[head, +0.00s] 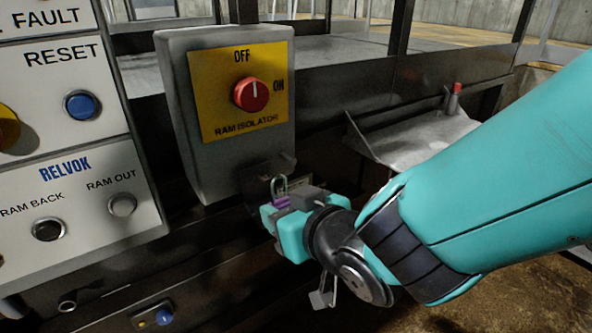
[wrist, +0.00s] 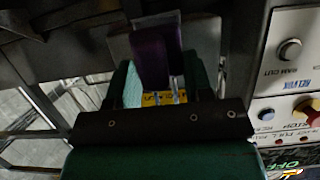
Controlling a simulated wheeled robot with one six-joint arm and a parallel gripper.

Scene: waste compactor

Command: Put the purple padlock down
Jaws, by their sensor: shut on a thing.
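The purple padlock (head: 282,202) is held in my gripper (head: 287,208), its metal shackle pointing up. It sits just below the grey isolator box, in front of a dark bracket (head: 262,174). I cannot tell whether the shackle touches the bracket. In the wrist view the purple padlock body (wrist: 154,56) shows between the fingers of my gripper (wrist: 156,75), with the yellow plate (wrist: 158,98) behind it. The fingers are shut on the padlock and partly hide it.
The isolator's red knob (head: 251,94) has its white mark pointing up towards OFF. A control panel (head: 72,150) with buttons stands at the left. A grey metal tray (head: 415,137) lies at the right, mostly bare, with a red-topped object (head: 455,99) at its back edge.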

